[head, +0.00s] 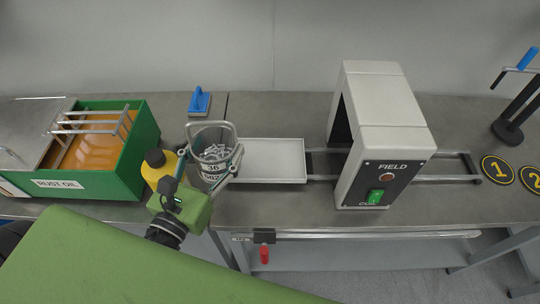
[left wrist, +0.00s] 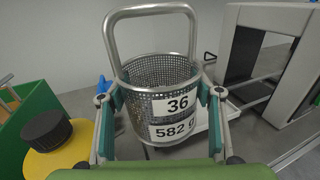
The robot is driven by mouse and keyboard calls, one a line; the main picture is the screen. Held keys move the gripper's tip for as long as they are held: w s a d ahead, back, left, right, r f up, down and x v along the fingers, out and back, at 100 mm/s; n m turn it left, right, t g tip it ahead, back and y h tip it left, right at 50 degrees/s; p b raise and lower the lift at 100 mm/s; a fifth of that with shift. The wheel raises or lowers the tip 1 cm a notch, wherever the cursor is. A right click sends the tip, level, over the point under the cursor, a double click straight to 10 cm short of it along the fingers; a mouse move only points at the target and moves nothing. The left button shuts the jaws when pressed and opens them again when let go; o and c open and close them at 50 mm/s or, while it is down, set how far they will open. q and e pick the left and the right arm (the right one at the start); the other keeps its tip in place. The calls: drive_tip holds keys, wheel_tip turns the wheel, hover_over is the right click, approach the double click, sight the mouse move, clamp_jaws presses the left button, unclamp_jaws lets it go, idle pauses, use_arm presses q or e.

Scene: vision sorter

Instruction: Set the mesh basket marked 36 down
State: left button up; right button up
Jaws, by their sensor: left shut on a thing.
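The mesh basket marked 36 (head: 213,167) is a round perforated metal basket with a tall loop handle, holding grey metal parts. Its labels read 36 and 582 g in the left wrist view (left wrist: 160,72). My left gripper (head: 210,168) is shut on it, with one finger on each side of its wall, as the left wrist view also shows (left wrist: 160,98). The basket is upright, just left of a flat grey tray (head: 270,174). Whether its bottom touches the bench is hidden. My right gripper is not in view.
A green rust oil tank (head: 128,178) with a rack stands left. A yellow container with a black cap (head: 154,158) is close beside my gripper. A grey FIELD coil arch (head: 383,140) spans rails (head: 445,178) on the right. A blue-handled block (head: 199,102) lies behind the basket.

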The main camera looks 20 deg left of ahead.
sight(203, 135)
use_arm(q)
drive_tip(key=shift+m+h, duration=0.3)
drive_tip(key=shift+h, duration=0.1)
drive_tip(key=a+r, duration=0.1)
drive_tip(key=w+a+r, duration=0.1)
drive_tip(key=r, duration=0.1)
drive_tip(key=shift+a+r, duration=0.1)
drive_tip(key=shift+a, duration=0.2)
drive_tip(key=shift+w+d, duration=0.2)
drive_tip(key=shift+w, duration=0.05)
drive_tip(key=w+d+f+b, duration=0.1)
drive_tip(key=w+d+f, duration=0.8)
drive_tip(key=shift+w, duration=0.15)
drive_tip(key=f, duration=0.1)
drive_tip(key=f+b, duration=0.2)
drive_tip(key=f, duration=0.1)
drive_tip(key=shift+w+d, duration=0.2)
drive_tip(key=shift+d, duration=0.1)
drive_tip(key=shift+r, duration=0.1)
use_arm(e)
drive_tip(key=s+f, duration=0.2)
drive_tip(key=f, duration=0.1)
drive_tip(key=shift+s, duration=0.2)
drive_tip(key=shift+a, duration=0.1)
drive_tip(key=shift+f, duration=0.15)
